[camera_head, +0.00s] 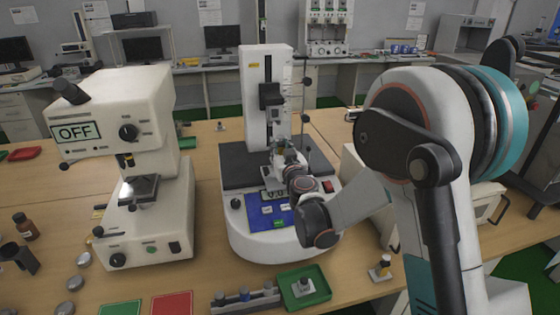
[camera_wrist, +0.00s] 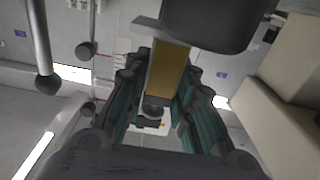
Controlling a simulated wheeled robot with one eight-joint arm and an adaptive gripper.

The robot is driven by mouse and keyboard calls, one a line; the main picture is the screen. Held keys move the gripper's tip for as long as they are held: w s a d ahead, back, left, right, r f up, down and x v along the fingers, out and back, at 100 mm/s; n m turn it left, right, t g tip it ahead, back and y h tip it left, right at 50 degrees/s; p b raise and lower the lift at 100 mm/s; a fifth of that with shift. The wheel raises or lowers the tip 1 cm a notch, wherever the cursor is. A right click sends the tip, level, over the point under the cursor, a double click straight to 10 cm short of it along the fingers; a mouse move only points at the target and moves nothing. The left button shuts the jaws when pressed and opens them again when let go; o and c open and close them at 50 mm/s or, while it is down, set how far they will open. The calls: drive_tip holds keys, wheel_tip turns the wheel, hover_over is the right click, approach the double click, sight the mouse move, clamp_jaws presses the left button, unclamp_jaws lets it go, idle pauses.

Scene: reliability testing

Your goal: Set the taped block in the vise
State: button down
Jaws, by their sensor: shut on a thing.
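My gripper (camera_head: 283,158) is at the tester (camera_head: 245,235) with the tall white column, low in front of the column and above the blue panel. In the wrist view its green-padded fingers (camera_wrist: 158,100) are closed around a block with a tan-yellow face (camera_wrist: 170,70) and a pale edge, which looks like the taped block. In the head view the block is too small and too covered by my gripper to make out. I cannot pick out the vise clearly; my gripper and wrist cover that spot. I cannot tell whether the block touches anything below.
The tester's dark upper head (camera_head: 271,95) hangs above my gripper. A white microscope-like machine marked OFF (camera_head: 120,130) stands at left. A green tray (camera_head: 287,303) with a small metal part sits in front. Another small metal piece (camera_head: 380,268) stands right of it.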

drive_tip(key=shift+f+b, duration=0.65)
drive_tip(key=shift+f, duration=1.3)
drive_tip(key=shift+f, duration=0.2)
drive_tip(key=c, duration=1.3)
unclamp_jaws()
drive_tip(key=shift+c, duration=0.2)
drive_tip(key=shift+r, duration=0.2)
